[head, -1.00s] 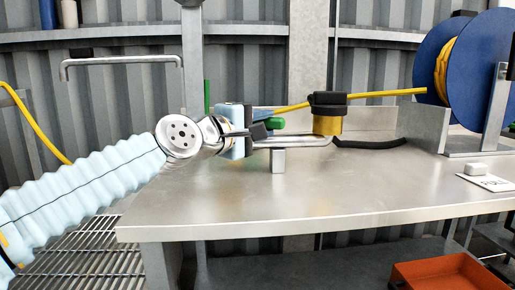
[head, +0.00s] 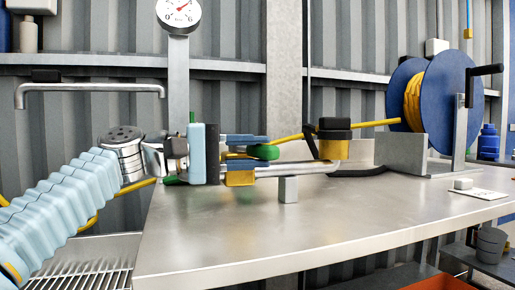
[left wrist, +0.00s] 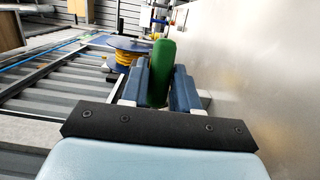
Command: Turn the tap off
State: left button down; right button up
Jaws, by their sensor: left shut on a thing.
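The tap's green handle (head: 264,152) stands above a bright metal pipe (head: 300,169) on the steel bench. My left gripper (head: 250,153) reaches in from the left, its dark blue fingers closed on the green handle. In the left wrist view the green handle (left wrist: 160,72) sits between the two blue finger pads (left wrist: 160,88). The fingers and gripper body hide part of the tap. My right gripper is not in view.
A black and yellow fitting (head: 334,142) stands beside the pipe. A yellow hose runs to a blue reel (head: 447,95) at the right. A small grey block (head: 288,190) is below the pipe. The front of the steel bench (head: 270,235) is clear.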

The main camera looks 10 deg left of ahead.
pick_arm(q)
jog(key=shift+s+a+r+m+g+h+p, duration=0.15)
jog(key=shift+a+m+g+p, duration=0.15)
jog(key=shift+g, duration=0.25)
jog(key=shift+s+a+f+m+g+h+p, duration=0.1)
jog(key=shift+a+m+g+h+p, duration=0.1)
jog(key=shift+m+g+p, duration=0.25)
jog(key=shift+s+a+r+m+g+h+p, duration=0.15)
jog(key=shift+a+m+g+p, duration=0.15)
jog(key=shift+g, duration=0.3)
jog(key=shift+a+f+m+g, duration=0.2)
jog(key=shift+m+g, duration=0.15)
jog(key=shift+g, duration=0.15)
jog(key=c, duration=1.2)
grip_release()
jog(key=s+a+p, duration=0.2)
jog(key=a+p, duration=0.1)
jog(key=a, duration=1)
jog(key=shift+a, duration=0.3)
